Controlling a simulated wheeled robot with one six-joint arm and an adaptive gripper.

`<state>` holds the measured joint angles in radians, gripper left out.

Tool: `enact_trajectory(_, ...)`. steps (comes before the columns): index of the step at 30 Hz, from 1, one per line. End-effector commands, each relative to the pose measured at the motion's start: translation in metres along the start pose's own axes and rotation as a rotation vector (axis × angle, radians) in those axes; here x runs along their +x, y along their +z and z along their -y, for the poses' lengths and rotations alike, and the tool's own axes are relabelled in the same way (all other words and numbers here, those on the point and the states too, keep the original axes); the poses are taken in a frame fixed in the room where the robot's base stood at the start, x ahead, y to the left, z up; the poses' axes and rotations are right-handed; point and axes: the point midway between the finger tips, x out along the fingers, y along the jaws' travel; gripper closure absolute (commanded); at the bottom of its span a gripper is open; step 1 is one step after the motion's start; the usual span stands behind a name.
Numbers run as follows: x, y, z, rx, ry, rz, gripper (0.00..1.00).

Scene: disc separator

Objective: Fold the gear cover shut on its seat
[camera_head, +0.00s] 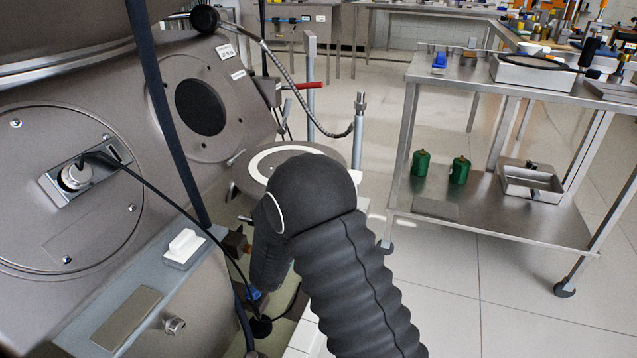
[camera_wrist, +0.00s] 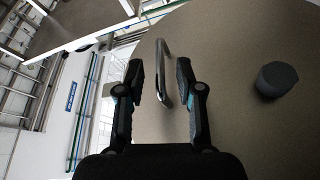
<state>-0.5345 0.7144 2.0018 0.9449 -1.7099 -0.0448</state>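The gear cover (camera_head: 240,183) is a round plate with a pale ring on its upper face. It hangs folded open, away from its seat (camera_head: 165,85), a round flange with a dark opening on the sloping machine front. My arm in its black sleeve hides part of the cover in the head view. In the wrist view a broad brown-grey face, seemingly the cover's outer side (camera_wrist: 225,110), carries a curved metal handle (camera_wrist: 162,60) and a dark round knob (camera_wrist: 276,79). My gripper (camera_wrist: 160,82) is open, with its fingers on either side of the handle and gaps visible.
A steel cart (camera_head: 500,205) stands at the right with green canisters (camera_head: 460,170) and a tray (camera_head: 532,182). A flexible metal hose (camera_head: 295,95) arches above the cover. Black cables cross the machine front. Open floor (camera_head: 450,300) lies at the lower right.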

Motion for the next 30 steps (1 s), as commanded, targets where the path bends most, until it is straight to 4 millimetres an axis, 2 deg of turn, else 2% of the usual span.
enact_trajectory(3,0.019,-0.001,-0.001,0.001,0.002,-0.001,0.64)
enact_trajectory(9,0.036,0.000,0.000,0.000,0.001,0.000,0.64)
enact_trajectory(20,0.040,0.000,0.000,-0.001,-0.001,0.001,0.64)
enact_trajectory(24,0.040,0.000,0.000,-0.001,0.000,0.000,0.99)
enact_trajectory(30,0.040,0.000,0.000,0.000,0.000,0.000,1.00)
